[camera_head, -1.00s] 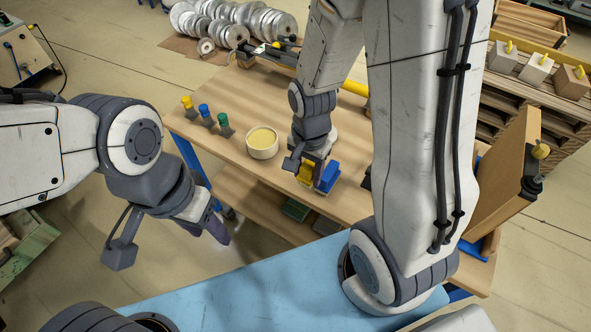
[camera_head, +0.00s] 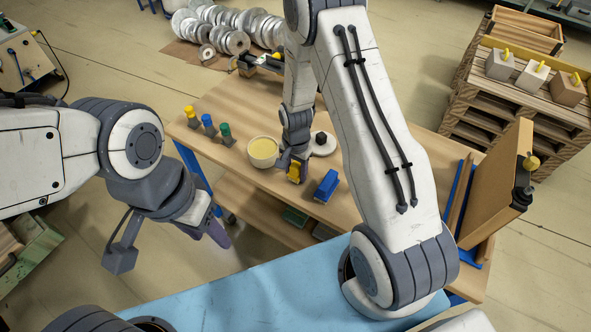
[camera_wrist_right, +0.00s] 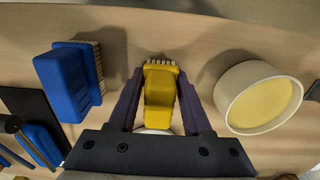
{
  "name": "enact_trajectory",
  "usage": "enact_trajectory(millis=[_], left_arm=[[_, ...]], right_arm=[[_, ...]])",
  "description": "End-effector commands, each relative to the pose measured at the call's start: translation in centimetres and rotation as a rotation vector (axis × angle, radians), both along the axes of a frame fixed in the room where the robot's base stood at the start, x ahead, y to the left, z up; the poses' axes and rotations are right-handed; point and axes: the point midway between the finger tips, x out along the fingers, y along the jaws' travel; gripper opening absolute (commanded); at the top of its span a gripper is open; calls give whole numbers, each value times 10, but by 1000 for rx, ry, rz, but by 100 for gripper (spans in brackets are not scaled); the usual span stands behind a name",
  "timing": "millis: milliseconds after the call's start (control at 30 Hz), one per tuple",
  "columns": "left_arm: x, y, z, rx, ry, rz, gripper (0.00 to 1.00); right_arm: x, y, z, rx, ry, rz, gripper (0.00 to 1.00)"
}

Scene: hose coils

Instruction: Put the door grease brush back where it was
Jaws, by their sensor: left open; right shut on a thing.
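A yellow brush (camera_head: 294,172) with pale bristles is between the fingers of my right gripper (camera_head: 291,165), which is shut on it. The wrist view shows the yellow brush (camera_wrist_right: 160,92) clamped by both fingers, bristles at its far end. A cream bowl (camera_head: 263,152) of yellow grease stands just left of it in the head view. A blue brush (camera_head: 327,185) lies on the table to its right. Whether the yellow brush touches the tabletop is unclear. My left gripper (camera_head: 215,228) is open and empty, off the table's left front edge.
Yellow, blue and green handled pieces (camera_head: 208,124) stand at the table's left. A white disc with a black knob (camera_head: 322,143) lies behind the brushes. An upright brown panel (camera_head: 497,185) stands at the right end. Bare wood lies in front of the bowl.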

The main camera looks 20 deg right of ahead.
Motion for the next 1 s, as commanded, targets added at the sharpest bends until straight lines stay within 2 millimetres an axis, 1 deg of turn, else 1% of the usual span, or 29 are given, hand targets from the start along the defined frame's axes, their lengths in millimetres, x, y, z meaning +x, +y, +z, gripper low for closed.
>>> enact_trajectory(millis=[67,267,400,433,500,800,867,933,1000], left_arm=[[0,0,1,0,0,0,50],[0,0,1,0,0,0,50],[0,0,-3,0,0,0,50],[0,0,-2,0,0,0,50],[0,0,-1,0,0,0,50],[0,0,-1,0,0,0,50],[0,0,2,0,0,0,50],[0,0,-1,0,0,0,50],[0,0,-3,0,0,0,50]], right_arm=[[0,0,-3,0,-1,0,0],[0,0,-4,0,-2,0,0],[0,0,-8,0,-1,0,0],[0,0,-7,0,-1,0,57],[0,0,-6,0,-1,0,79],[0,0,-5,0,-1,0,79],[0,0,-2,0,-2,0,79],[1,0,2,-1,-4,0,79],[1,0,10,0,-5,0,79]])
